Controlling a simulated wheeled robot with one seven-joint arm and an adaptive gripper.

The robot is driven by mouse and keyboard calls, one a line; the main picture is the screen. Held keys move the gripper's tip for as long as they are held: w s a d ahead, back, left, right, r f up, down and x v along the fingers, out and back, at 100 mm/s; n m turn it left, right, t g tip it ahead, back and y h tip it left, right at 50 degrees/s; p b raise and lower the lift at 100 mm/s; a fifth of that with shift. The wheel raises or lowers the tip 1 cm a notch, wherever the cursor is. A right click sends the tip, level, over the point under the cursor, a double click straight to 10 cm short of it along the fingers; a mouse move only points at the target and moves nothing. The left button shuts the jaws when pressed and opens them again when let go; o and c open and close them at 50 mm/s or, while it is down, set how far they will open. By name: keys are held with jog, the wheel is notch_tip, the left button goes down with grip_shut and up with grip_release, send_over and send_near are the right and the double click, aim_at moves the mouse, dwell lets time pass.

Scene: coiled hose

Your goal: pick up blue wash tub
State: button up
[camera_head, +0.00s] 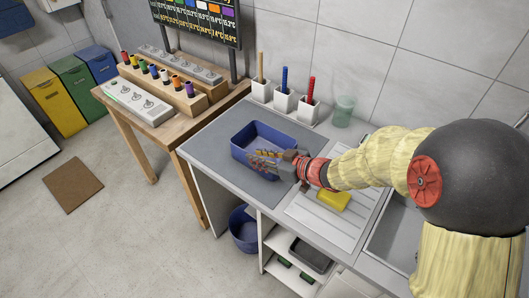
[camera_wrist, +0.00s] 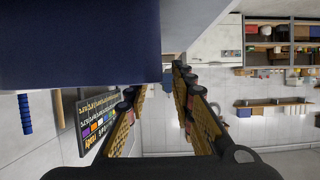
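The blue wash tub (camera_head: 241,154) is rectangular and open-topped. It stands upright on a dark grey area of the counter. In the wrist view its plain blue side (camera_wrist: 80,45) fills the upper left. My gripper (camera_head: 262,160) reaches in from the right, at the tub's front side in the head view. Its fingers overlap the tub's front wall and hide part of it. In the wrist view the two fingers (camera_wrist: 160,85) are spread apart. The tub covers the tip of the left one. The right one is just beside the tub's edge. I cannot tell whether either touches the tub.
A yellow sponge (camera_head: 334,200) lies on the white draining board, right of the tub. White holders with coloured handles (camera_head: 285,102) and a greenish cup (camera_head: 343,111) stand behind. A wooden table (camera_head: 165,130) with jars is at left. A round blue bucket (camera_head: 243,230) sits below the counter.

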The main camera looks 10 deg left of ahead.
aim_at(251, 168)
jog(key=a+f+b, duration=0.1)
jog(key=w+a+f+b, duration=0.1)
jog(key=shift+a+f, duration=0.35)
jog(key=shift+f, duration=0.05)
jog(key=shift+w+a, duration=0.15)
jog(key=shift+a, duration=0.25)
jog(key=shift+c, duration=0.7)
jog(key=c, duration=0.4)
grip_shut()
